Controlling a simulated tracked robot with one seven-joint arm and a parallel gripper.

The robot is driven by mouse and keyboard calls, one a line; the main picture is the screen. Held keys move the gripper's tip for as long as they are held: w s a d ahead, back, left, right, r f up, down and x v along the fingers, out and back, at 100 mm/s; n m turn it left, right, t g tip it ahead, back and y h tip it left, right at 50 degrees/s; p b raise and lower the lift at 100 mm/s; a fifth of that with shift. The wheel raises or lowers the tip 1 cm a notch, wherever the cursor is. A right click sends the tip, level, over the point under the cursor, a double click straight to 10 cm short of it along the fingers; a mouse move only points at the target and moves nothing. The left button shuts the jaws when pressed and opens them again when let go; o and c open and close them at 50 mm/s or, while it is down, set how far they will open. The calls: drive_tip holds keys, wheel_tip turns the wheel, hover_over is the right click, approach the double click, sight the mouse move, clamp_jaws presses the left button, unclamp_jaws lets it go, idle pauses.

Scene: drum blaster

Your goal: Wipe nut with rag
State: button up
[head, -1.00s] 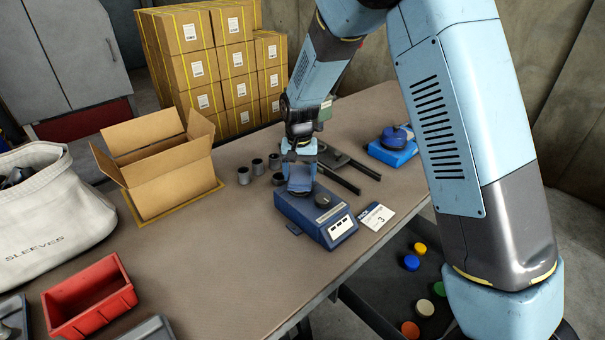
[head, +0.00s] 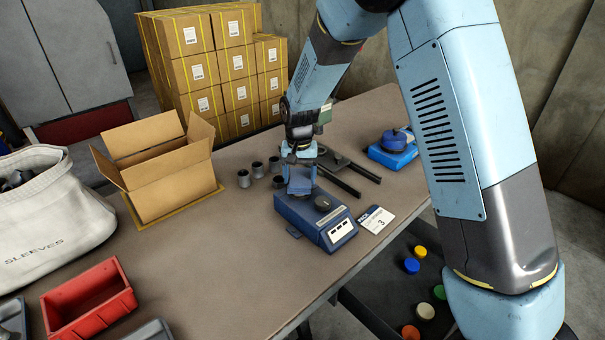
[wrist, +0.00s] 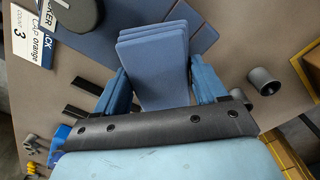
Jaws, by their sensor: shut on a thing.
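My gripper (head: 300,166) is over the left part of a blue boxy device (head: 325,222) on the table. It is shut on a blue layered block (wrist: 155,62), which looks like a folded cloth and may be the rag. The block sits between both fingers in the wrist view, and its far end points toward the device (wrist: 140,12). It also shows below the fingers in the head view (head: 300,182). I cannot tell whether it touches the device. I cannot make out a nut in either view.
Several grey cylinders (head: 243,178) stand left of the gripper. An open cardboard box (head: 170,180), a red bin (head: 88,305) and a white sack (head: 50,225) are at the left. A label card (head: 375,219) lies right of the device. Another blue device (head: 393,150) stands behind.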

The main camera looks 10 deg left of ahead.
drive_tip(key=shift+s+d, duration=0.1)
drive_tip(key=shift+s, duration=1.25)
drive_tip(key=shift+w, duration=0.15)
drive_tip(key=shift+w+a, duration=0.2)
drive_tip(key=shift+w, duration=1.9)
drive_tip(key=shift+s, duration=0.1)
drive_tip(key=shift+s+d, duration=0.2)
drive_tip(key=shift+s, duration=1.95)
drive_tip(key=shift+w, duration=0.15)
drive_tip(key=shift+w+a, duration=0.2)
drive_tip(key=shift+w, duration=1.9)
drive_tip(key=shift+s, duration=0.1)
drive_tip(key=shift+s+d, duration=0.2)
drive_tip(key=shift+s, duration=1.95)
